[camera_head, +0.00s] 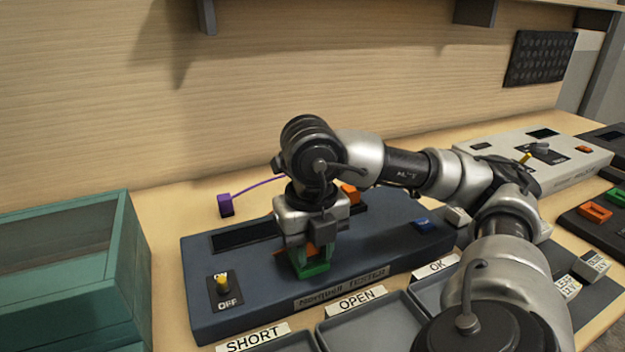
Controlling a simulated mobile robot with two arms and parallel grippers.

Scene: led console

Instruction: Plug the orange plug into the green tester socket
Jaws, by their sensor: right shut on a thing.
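My right gripper (312,240) points down over the blue-grey tester box (370,262). It is shut on the orange plug (311,250), of which only a small part shows below and beside the fingers. The green socket (313,270) on the tester is directly under the plug. The plug is at the socket's top, but I cannot tell how deep it sits in it. The gripper hides most of the plug and the back of the socket. My left gripper is not in view.
A purple plug (226,205) with a purple cable stands behind the tester. An orange block (350,193) shows behind my gripper. A yellow ON/OFF switch (223,284) is at the tester's left. Labelled grey trays (372,325) lie in front, a teal bin (130,255) at left.

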